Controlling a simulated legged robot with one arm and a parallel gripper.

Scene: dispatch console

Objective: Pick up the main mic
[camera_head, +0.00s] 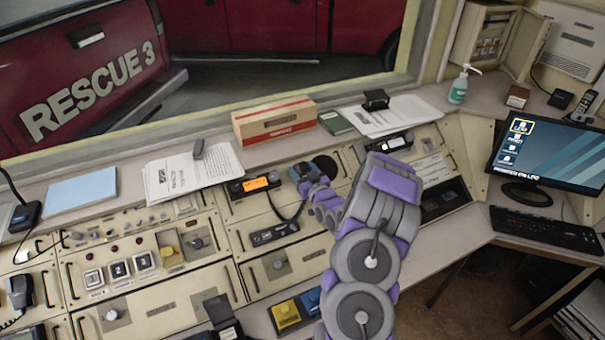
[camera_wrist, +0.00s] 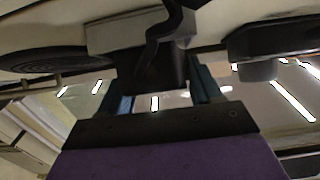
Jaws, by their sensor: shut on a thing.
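My gripper (camera_head: 304,178) is low over the sloped console panel, just right of a radio with an orange display (camera_head: 260,183). In the wrist view, my gripper (camera_wrist: 160,82) has its two blue fingers on either side of a dark block (camera_wrist: 150,68) with a paler face and a black cord, and is shut on it. This block appears to be the main mic, though no label is readable. In the head view my gripper mostly hides it. I cannot tell whether it is clear of the panel.
A black handset-like unit (camera_head: 274,233) lies on the panel below, by a black cord. A round speaker (camera_head: 324,166) is just right of my gripper. A cardboard box (camera_head: 274,119) and papers (camera_head: 190,174) lie on the ledge behind. A monitor (camera_head: 548,155) stands at right.

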